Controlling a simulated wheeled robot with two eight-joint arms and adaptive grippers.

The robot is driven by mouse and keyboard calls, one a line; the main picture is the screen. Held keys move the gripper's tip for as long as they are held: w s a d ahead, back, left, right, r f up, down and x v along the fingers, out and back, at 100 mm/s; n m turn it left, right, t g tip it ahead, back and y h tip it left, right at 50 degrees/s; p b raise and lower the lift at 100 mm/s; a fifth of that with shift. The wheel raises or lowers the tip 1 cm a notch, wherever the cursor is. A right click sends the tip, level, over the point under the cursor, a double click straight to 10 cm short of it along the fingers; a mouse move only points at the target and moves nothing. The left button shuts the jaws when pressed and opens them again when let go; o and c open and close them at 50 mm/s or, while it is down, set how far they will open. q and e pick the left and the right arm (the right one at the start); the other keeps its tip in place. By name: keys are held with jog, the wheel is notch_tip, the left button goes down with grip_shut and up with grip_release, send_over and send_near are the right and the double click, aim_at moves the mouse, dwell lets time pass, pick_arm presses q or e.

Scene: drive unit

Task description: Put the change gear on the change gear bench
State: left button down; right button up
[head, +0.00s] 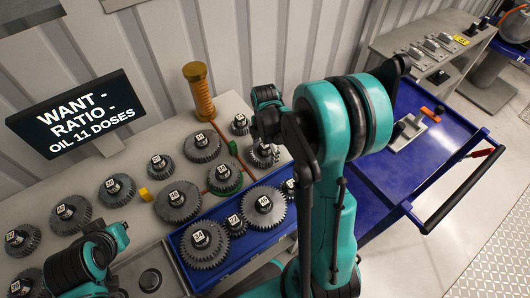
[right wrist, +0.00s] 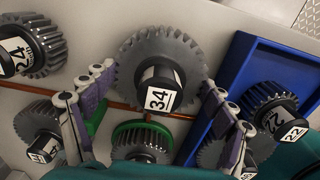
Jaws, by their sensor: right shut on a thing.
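The change gear (right wrist: 160,68), a grey toothed wheel with a black hub marked 34, sits between the two fingers of my right gripper (right wrist: 160,88) in the right wrist view. The fingers touch its rim on both sides, so the gripper is shut on it. In the head view, my right gripper (head: 264,125) is over the back right of the grey change gear bench (head: 128,222), partly hidden by its arm. My left arm's end (head: 88,262) shows at the lower left. Its fingers cannot be made out.
Several other gears stand on the bench. A blue tray (head: 258,245) holds more gears at the front. A sign (head: 75,112) and an orange-yellow cylinder (head: 200,92) stand at the back. A blue cart (head: 385,180) is on the right. Little bench surface is clear between gears.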

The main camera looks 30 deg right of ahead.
jog(key=shift+f, duration=0.45)
jog(key=shift+f, duration=0.15)
jog(key=o, duration=1.7)
jog(key=shift+o, duration=0.2)
